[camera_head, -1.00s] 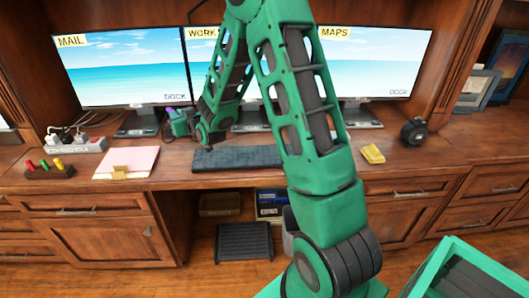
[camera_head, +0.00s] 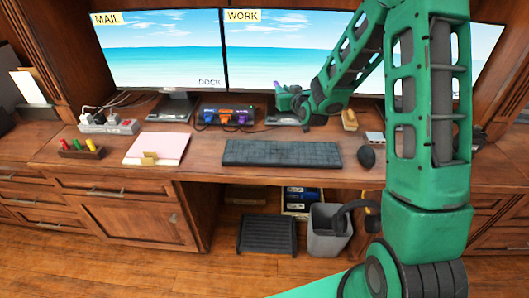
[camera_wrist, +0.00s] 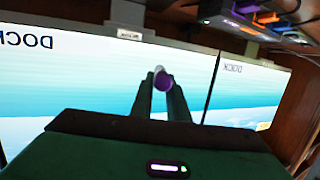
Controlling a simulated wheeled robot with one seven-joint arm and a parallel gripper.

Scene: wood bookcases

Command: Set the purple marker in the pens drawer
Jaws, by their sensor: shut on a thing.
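My gripper (camera_head: 286,98) is shut on the purple marker (camera_head: 278,86) and holds it above the desk, in front of the monitors. In the wrist view the marker's round purple end (camera_wrist: 163,82) shows between the two fingers (camera_wrist: 163,100); most of its body is hidden. Wooden drawers with metal handles are in the desk front; one shut drawer (camera_head: 120,188) is below the left desktop and others (camera_head: 20,177) are farther left. I see no label that marks the pens drawer.
A keyboard (camera_head: 282,153), a pink folder (camera_head: 158,148), a hub with coloured plugs (camera_head: 226,116), a mouse (camera_head: 366,157) and a power strip (camera_head: 108,123) lie on the desk. A bin (camera_head: 325,235) and a black footrest (camera_head: 268,234) stand below. The floor at lower left is clear.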

